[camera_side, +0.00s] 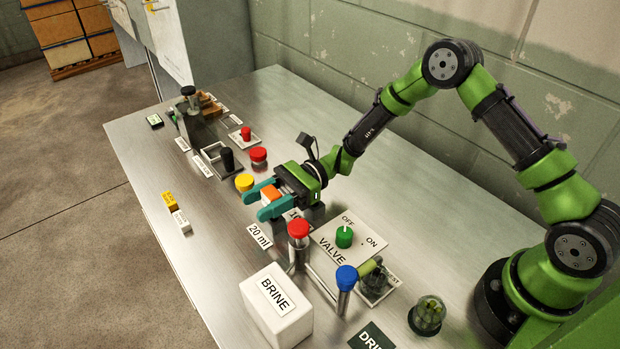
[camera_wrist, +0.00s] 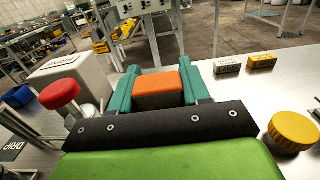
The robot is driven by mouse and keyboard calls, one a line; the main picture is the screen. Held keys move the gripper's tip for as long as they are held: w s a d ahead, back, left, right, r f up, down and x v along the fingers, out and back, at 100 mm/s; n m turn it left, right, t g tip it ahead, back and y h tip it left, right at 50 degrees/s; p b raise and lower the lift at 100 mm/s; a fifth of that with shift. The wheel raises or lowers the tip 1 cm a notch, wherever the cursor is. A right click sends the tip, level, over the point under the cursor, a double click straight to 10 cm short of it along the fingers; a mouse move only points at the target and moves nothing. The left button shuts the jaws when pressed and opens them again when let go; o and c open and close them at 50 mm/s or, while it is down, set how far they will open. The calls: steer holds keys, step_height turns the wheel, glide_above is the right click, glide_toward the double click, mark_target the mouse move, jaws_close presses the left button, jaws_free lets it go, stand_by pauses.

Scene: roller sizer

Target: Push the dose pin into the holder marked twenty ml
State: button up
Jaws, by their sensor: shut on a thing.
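My gripper (camera_side: 259,202) is low over the middle of the steel table, its teal fingers pointing left in the side view. It is shut on an orange block (camera_side: 273,195), which also sits between both fingers in the wrist view (camera_wrist: 157,88). I cannot tell whether this block is the head of the dose pin; no shaft shows below it. The "20 ml" label (camera_side: 259,236) lies on the table just in front of the nearer finger. The holder belonging to that label is not clearly visible; my gripper covers the area behind it.
A red-capped tube (camera_side: 298,230) stands close to my gripper, a yellow cap (camera_side: 244,183) on its other side. The valve panel (camera_side: 336,246), blue-capped tube (camera_side: 346,278) and white BRINE box (camera_side: 276,310) are nearer the camera. The table's left side is mostly clear.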

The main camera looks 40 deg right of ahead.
steer(key=shift+f, duration=0.75)
steer(key=shift+r, duration=0.2)
steer(key=shift+r, duration=0.55)
steer(key=shift+f, duration=0.65)
stand_by(1.0)
steer(key=o, duration=1.1)
steer(key=shift+f, duration=0.1)
steer(key=shift+d, duration=0.15)
steer(key=d, duration=1.6)
steer(key=shift+d, duration=0.3)
